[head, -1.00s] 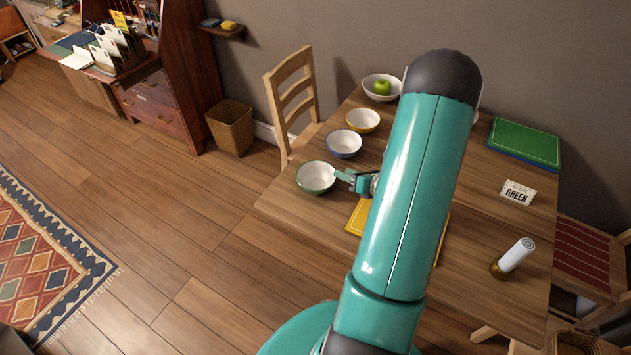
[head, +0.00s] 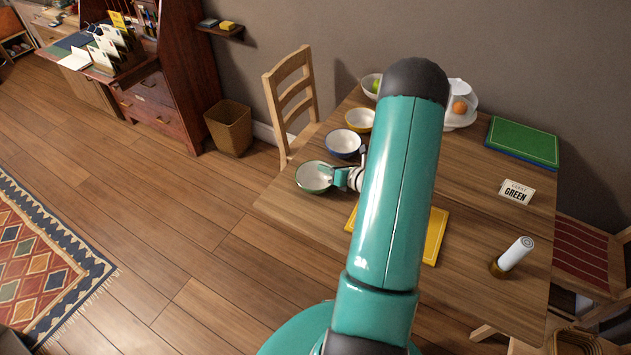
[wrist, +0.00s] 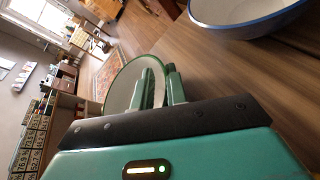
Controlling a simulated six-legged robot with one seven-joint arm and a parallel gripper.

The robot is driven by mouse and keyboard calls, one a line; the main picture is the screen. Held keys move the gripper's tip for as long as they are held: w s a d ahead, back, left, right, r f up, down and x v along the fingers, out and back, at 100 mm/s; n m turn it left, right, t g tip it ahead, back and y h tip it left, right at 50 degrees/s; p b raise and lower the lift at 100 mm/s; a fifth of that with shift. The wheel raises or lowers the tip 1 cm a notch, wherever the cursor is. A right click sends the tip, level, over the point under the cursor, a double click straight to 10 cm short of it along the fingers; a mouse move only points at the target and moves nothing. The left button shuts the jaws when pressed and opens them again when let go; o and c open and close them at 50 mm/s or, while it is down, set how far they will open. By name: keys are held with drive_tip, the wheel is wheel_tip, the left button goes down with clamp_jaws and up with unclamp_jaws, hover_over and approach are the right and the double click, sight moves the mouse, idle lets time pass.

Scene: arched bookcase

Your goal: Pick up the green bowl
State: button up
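The green bowl (head: 312,178), white inside with a green rim, is at the near left corner of the wooden table. My gripper (head: 332,176) is at its right side. In the wrist view the bowl (wrist: 122,92) shows beyond the fingers, its rim running in between them. The fingers of my gripper (wrist: 163,86) are close together, shut on the rim, one inside the bowl and one outside. I cannot tell whether the bowl touches the table.
A blue-rimmed bowl (head: 343,143) stands just behind, also near in the wrist view (wrist: 245,18). A yellow-rimmed bowl (head: 359,121) is farther back. A yellow board (head: 435,236) lies to the right, partly behind my arm. A chair (head: 290,95) stands at the left edge.

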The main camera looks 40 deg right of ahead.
clamp_jaws()
drive_tip(key=shift+r, duration=0.1)
